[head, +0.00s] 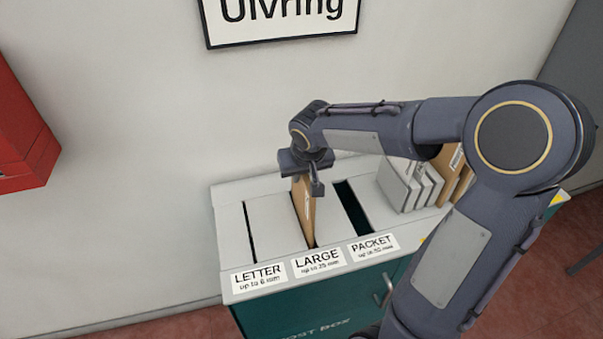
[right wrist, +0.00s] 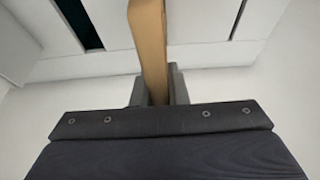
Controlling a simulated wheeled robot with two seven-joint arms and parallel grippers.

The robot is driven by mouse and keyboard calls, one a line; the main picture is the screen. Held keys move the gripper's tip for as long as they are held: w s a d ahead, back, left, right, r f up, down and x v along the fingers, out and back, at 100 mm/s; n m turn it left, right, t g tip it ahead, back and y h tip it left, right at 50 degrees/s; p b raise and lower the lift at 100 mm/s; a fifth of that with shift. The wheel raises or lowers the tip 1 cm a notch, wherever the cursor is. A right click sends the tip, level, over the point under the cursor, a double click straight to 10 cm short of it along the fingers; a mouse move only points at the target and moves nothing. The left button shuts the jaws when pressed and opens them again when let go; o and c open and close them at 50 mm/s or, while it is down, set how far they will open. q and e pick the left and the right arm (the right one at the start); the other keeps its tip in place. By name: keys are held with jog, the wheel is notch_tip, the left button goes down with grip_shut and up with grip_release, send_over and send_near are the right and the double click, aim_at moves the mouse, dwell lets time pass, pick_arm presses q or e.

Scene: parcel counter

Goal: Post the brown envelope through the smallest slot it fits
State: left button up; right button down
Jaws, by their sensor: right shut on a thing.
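The brown envelope (head: 304,208) stands on edge at the middle slot, labelled LARGE, up to 25 mm (head: 318,263). Its lower edge appears to be in that slot; how deep it sits I cannot tell. My right gripper (head: 308,180) is shut on its upper part, above the box top. In the right wrist view the envelope (right wrist: 148,45) runs out from between the fingers. The LETTER slot (head: 250,231), up to 6 mm, is narrow and empty on the left. The PACKET slot (head: 354,208) is the widest, dark and open on the right. My left gripper is not in view.
The slots are in the light top of a green post box (head: 300,314). Grey boxes (head: 405,187) and brown parcels (head: 455,175) stand at its right end. A wall sign (head: 280,20) hangs behind, and a red box (head: 20,140) is at the far left.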

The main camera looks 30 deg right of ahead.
jog(key=shift+f, duration=0.15)
jog(key=c, duration=1.3)
grip_release()
jog(key=shift+c, duration=0.2)
jog(key=v, duration=0.8)
jog(key=shift+f, duration=0.1)
jog(key=s+a+f+y, duration=0.1)
jog(key=s+a+y, duration=0.1)
jog(key=s, duration=0.8)
jog(key=s+a+f+n+t+y+p, duration=0.1)
jog(key=s+a, duration=0.3)
jog(key=s, duration=0.6)
jog(key=shift+a+f+y, duration=0.4)
jog(key=shift+f+y, duration=0.25)
jog(key=shift+y, duration=0.25)
